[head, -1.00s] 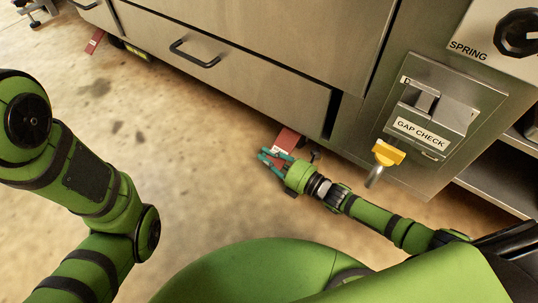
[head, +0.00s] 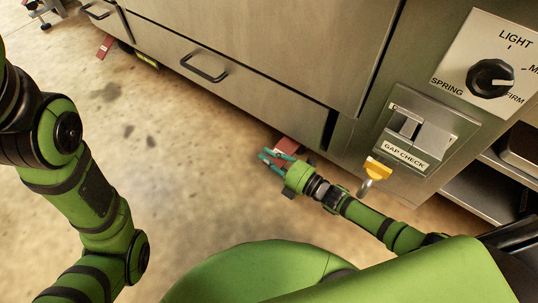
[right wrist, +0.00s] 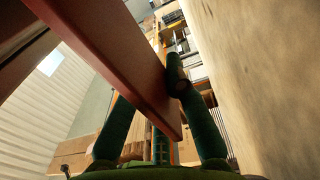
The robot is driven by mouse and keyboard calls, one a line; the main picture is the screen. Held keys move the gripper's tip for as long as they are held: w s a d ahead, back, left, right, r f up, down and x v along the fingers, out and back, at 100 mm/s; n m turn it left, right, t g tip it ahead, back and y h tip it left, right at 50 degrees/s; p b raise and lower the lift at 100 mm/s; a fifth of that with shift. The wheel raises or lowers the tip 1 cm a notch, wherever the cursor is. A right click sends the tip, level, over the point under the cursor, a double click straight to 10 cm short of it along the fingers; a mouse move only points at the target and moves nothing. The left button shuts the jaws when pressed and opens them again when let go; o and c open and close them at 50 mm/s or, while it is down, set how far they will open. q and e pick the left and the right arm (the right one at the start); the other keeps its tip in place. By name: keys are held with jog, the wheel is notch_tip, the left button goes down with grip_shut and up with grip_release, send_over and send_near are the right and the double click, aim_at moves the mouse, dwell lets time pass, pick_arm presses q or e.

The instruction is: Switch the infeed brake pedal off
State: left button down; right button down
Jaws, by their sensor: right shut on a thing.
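A red pedal (head: 287,145) sticks out from under the lower edge of the machine, near its right end. My right gripper (head: 269,156) is at this pedal, with its green fingers low by the floor. In the right wrist view the red pedal (right wrist: 145,80) is a long bar coming down between the fingers (right wrist: 165,130), and the gripper is shut on it. Whether the pedal sits up or down is hard to tell. A second red pedal (head: 105,46) lies further left under the machine. My left arm shows at the left, but its gripper is out of the picture.
The steel machine (head: 255,60) fills the back, with a drawer handle (head: 204,68). At right are a gap check panel (head: 405,155), a yellow-handled key (head: 376,168) and a black dial (head: 490,78). The floor (head: 180,150) left of my right gripper is clear.

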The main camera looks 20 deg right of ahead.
jog(key=shift+w+r, duration=0.1)
jog(key=shift+r, duration=0.25)
jog(key=c, duration=1.2)
grip_release()
jog(key=shift+c, duration=0.2)
jog(key=shift+f, duration=0.1)
jog(key=shift+s+d, duration=0.25)
jog(key=shift+s, duration=0.1)
jog(key=v, duration=1.1)
jog(key=shift+s+d, duration=0.15)
